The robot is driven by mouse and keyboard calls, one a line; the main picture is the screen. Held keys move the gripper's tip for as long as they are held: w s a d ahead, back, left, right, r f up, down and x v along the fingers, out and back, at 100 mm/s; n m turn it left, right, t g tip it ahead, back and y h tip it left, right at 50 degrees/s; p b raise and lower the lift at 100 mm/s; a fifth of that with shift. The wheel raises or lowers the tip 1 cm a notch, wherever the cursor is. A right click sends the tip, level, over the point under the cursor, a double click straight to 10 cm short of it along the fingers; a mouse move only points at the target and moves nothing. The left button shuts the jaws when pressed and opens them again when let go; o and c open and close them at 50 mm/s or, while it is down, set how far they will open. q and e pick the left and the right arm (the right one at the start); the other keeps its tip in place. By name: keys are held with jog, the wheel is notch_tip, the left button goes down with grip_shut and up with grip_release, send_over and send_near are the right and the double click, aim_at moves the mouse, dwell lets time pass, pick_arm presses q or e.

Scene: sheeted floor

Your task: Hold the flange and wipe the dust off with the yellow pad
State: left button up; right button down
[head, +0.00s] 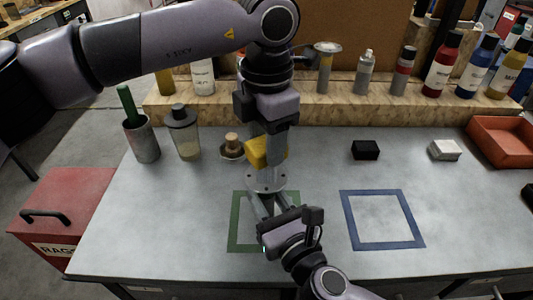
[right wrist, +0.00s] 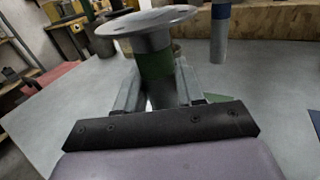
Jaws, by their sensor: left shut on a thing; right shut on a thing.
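The grey metal flange (head: 265,183) is upright near the green square outline, its round disc on top. In the right wrist view the flange disc (right wrist: 146,22) is wide, above a neck with a green band. My right gripper (head: 272,212) comes from the front and is shut on the neck below the disc; its fingers lie on both sides of it. My left gripper (head: 268,133) points down from above, shut on the yellow pad (head: 264,151). The pad is over the far side of the flange; I cannot tell whether they touch. Dust is too small to make out.
The green outline (head: 233,232) lies under the flange and a blue outline (head: 382,244) to its right. A black block (head: 365,150), a white block (head: 444,150) and a red tray (head: 500,141) are at right. A cup (head: 142,140) and jar (head: 184,135) stand left. Bottles line the back shelf.

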pick_arm(q)
jog(key=shift+s+r, duration=0.1)
jog(key=shift+r, duration=2.75)
pick_arm(e)
jog(key=c, duration=0.6)
grip_release()
jog(key=shift+s, duration=0.1)
jog(key=shift+s+d, duration=0.1)
jog(key=shift+s, duration=0.05)
jog(key=v, duration=1.1)
jog(key=shift+s+d, duration=0.15)
jog(key=shift+s, duration=0.1)
pick_arm(q)
jog(key=shift+s, duration=0.1)
